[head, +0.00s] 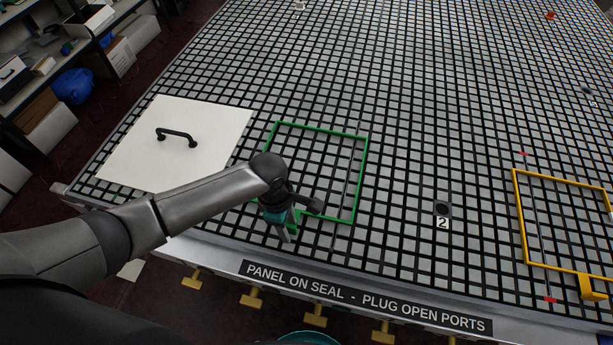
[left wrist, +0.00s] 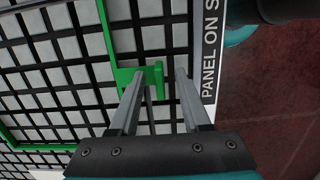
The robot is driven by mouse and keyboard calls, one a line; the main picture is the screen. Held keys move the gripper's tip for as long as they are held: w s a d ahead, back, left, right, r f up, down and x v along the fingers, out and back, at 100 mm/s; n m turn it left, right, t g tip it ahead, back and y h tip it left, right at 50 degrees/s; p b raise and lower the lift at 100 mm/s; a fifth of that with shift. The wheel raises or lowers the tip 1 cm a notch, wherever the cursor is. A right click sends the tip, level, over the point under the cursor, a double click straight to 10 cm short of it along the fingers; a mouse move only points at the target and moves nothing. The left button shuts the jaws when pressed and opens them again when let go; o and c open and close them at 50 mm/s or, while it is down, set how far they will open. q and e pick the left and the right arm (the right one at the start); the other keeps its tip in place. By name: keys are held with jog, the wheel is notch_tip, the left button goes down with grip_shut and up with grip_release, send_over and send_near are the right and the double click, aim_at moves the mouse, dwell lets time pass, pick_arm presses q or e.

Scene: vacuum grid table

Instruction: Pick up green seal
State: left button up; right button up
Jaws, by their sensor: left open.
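The green seal (head: 363,170) is a thin rectangular frame lying flat on the grid table, left of centre in the head view. Its near left part is hidden behind my left arm. In the left wrist view its green bar (left wrist: 107,35) runs to a small grip tab (left wrist: 158,78) near the table's front edge. My right gripper is not in view.
A white panel (head: 215,125) with a black handle lies left of the seal. A yellow frame (head: 518,215) lies at the right. A black port marked 2 (head: 442,209) sits between the frames. The lettered front edge (head: 365,297) is close to my gripper. The table's middle is mostly clear.

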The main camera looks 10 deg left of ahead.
pick_arm(q)
grip_shut()
dwell(0.3)
dwell(1.1)
